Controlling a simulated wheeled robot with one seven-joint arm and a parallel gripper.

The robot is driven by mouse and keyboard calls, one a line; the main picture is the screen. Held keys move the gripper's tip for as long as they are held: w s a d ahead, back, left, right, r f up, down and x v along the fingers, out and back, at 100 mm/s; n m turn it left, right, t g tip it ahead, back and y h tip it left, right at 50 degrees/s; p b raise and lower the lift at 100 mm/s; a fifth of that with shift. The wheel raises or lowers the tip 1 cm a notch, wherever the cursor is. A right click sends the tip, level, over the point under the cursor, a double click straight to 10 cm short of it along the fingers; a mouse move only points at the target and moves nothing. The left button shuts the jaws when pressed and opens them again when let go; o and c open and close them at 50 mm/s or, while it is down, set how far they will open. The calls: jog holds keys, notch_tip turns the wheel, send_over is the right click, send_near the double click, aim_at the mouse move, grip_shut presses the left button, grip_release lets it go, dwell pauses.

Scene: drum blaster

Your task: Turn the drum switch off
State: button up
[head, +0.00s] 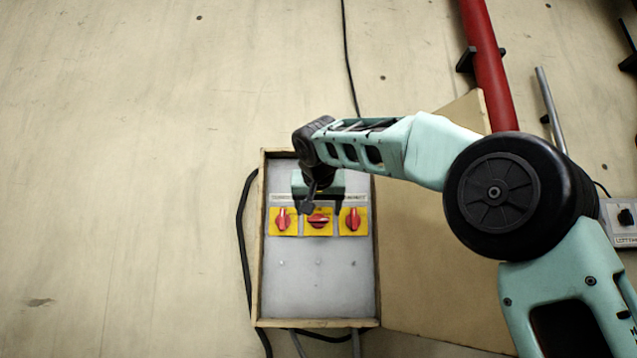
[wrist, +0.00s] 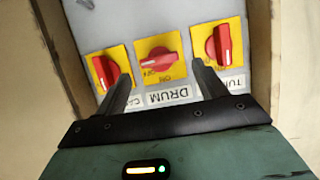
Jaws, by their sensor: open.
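The drum switch is a red knob on a yellow plate, the middle one of three in the box. In the wrist view its red knob (wrist: 159,60) lies roughly crosswise above a DRUM label (wrist: 168,96). In the head view the drum knob (head: 319,221) also lies sideways, partly behind a finger. My gripper (wrist: 163,68) is open, with its fingers apart on either side of the drum switch in the picture. In the head view my gripper (head: 312,205) hangs just in front of the switch row. I cannot tell whether it touches the knob.
Similar red switches stand on both sides, left (head: 283,219) and right (head: 353,219), with upright knobs. The shallow box has a wooden rim (head: 257,290) and an open door (head: 430,260) at the right. A black cable (head: 241,235) runs along its left. The lower panel is clear.

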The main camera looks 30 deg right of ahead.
jog(key=b+v, duration=0.3)
jog(key=v, duration=1.2)
jog(key=shift+f, duration=0.1)
jog(key=a+f+n+g+y+b, duration=0.1)
jog(key=a+f+n+y, duration=0.15)
jog(key=a+f, duration=0.6)
jog(key=w+a+f+n+g+y+b, duration=0.15)
jog(key=a+f+n, duration=0.25)
jog(key=f, duration=1)
jog(key=a+f+n+g+y+b, duration=0.1)
jog(key=a+f+n+y, duration=0.4)
jog(key=f, duration=0.6)
jog(key=s+a+f+n+g+b, duration=0.1)
jog(key=s+a+f+g, duration=0.15)
jog(key=s+f, duration=0.55)
jog(key=s+a+f+n+g+b, duration=0.1)
jog(key=s+a+f+g+b, duration=0.2)
jog(key=f, duration=1)
jog(key=s+d+f+n+g+h, duration=0.1)
jog(key=s+d+f+g, duration=0.1)
jog(key=s+f, duration=1.2)
jog(key=shift+s+d+f, duration=0.25)
jog(key=shift+s+d, duration=0.4)
jog(key=shift+s, duration=0.4)
